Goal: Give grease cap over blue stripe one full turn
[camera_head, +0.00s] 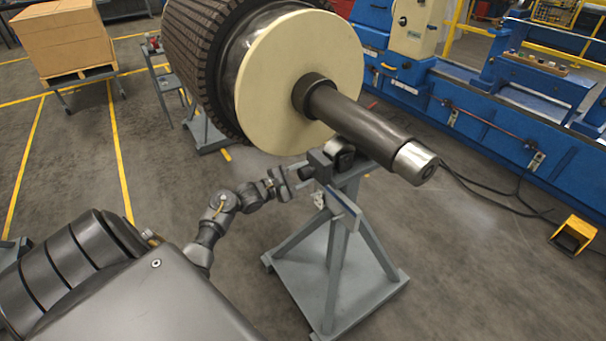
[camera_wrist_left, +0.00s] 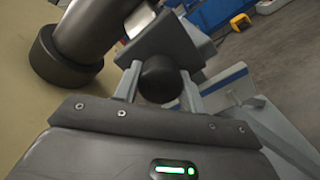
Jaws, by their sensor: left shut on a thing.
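A dark round grease cap (camera_wrist_left: 160,78) sits at the grey block at the top of the front rotor stand (camera_head: 336,235). My left gripper (camera_wrist_left: 159,87) has one finger on each side of the cap and is shut on it. In the head view my left gripper (camera_head: 301,178) reaches the left side of the stand's top, where the cap is small and partly hidden. A blue stripe (camera_wrist_left: 224,80) runs along the stand just right of and below the cap in the wrist view. My right gripper is in neither view.
The rotor's shaft (camera_head: 360,120) passes close above the stand's top, with the large cream disc (camera_head: 300,80) behind. A blue machine (camera_head: 480,110) lines the right. A yellow pedal box (camera_head: 573,235) and cables lie on the floor at right. Floor left of the stand is clear.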

